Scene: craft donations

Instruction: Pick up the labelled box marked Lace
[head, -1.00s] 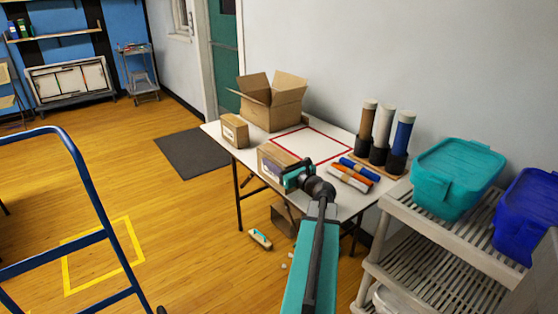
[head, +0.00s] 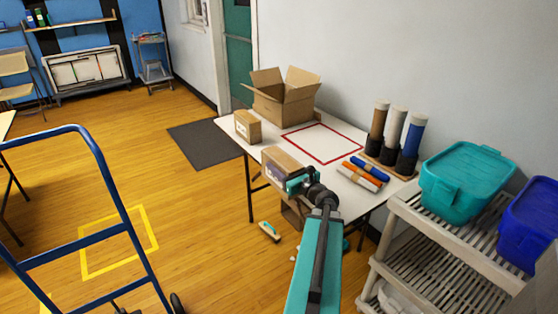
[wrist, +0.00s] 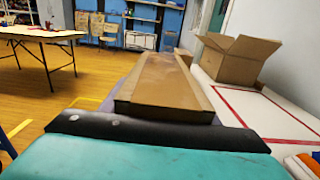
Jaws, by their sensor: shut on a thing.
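My gripper (head: 300,184) is shut on a brown cardboard box (head: 284,158) at the near long edge of the white table. The box has a pale, purplish label on its front side, too small to read, so I cannot tell if it says Lace. In the wrist view the held box (wrist: 165,85) stretches away from the dark gripper edge, and its label is hidden. I cannot tell whether its underside is clear of the table. A smaller brown box (head: 247,126) stands apart at the table's far left corner.
An open carton (head: 283,105) stands at the back of the table (head: 342,199), by an empty red-outlined area (head: 322,143). A shelf rack (head: 405,255) with teal (head: 465,185) and blue bins is near right; a blue cart frame (head: 100,180) is left.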

